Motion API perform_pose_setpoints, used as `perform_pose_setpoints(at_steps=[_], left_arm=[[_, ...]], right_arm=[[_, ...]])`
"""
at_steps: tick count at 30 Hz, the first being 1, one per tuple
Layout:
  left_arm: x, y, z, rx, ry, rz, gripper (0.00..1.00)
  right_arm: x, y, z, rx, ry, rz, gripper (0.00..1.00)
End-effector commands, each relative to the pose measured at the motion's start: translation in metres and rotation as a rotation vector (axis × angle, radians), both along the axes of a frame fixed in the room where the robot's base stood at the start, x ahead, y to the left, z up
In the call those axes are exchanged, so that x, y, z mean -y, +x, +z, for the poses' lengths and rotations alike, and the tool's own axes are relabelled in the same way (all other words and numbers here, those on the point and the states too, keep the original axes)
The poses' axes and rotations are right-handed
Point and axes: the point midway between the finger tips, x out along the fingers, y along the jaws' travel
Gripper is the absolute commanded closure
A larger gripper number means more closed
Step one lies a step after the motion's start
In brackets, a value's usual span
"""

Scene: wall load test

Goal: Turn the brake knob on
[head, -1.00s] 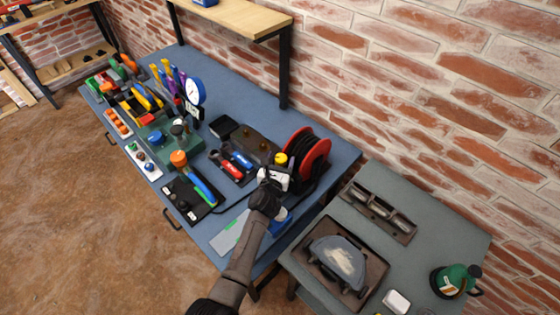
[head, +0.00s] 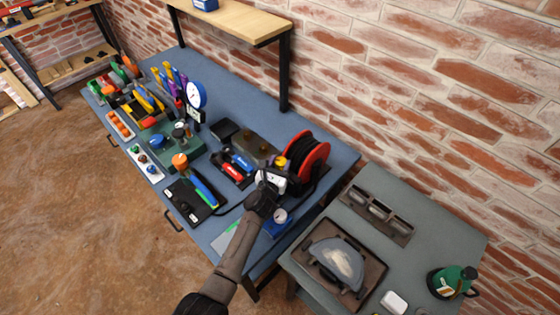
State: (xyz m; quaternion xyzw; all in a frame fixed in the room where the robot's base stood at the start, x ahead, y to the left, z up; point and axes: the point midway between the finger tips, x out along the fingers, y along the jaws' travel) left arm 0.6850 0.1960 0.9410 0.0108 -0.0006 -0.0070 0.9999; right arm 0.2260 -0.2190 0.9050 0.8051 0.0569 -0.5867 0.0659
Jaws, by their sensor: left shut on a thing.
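A cable reel (head: 315,155) with red flanges and black cable stands near the right end of the blue bench. A small yellow knob (head: 281,161) shows at its left side; I take it for the brake knob. My left gripper (head: 277,172), with a dark wrist and whitish front, reaches up to the reel's near left side. Its fingertips are at the yellow knob and shut on it. The gripper hides the contact and the lower part of the knob, so the knob's turn angle cannot be read. My right gripper is not in view.
A blue item with a round grey top (head: 279,222) stands close right of my wrist. Screwdrivers (head: 232,165), a black device with an orange knob (head: 190,190) and a dial gauge (head: 196,94) crowd the left. A grey side table (head: 455,220) adjoins at right.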

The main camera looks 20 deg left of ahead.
Motion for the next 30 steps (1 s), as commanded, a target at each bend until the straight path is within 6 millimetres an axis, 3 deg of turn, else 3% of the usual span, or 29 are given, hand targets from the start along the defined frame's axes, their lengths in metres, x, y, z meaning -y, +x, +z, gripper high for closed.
perform_pose_setpoints(at_steps=[1, 3, 9, 21, 30], left_arm=[[-0.003, 0.000, 0.006, -0.005, 0.007, -0.030, 0.80], [-0.003, 0.000, 0.006, -0.006, 0.009, -0.082, 0.80], [-0.005, 0.000, 0.002, -0.005, 0.006, -0.240, 0.80], [-0.006, 0.001, -0.002, -0.002, 0.003, -0.485, 0.80], [-0.006, 0.001, -0.001, -0.002, 0.001, -0.561, 0.80]], right_arm=[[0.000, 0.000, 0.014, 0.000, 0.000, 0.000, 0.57], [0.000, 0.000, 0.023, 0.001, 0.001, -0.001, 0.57], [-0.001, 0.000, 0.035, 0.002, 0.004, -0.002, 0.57], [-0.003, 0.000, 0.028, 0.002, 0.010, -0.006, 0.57], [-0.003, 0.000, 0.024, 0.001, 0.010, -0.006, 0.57]])
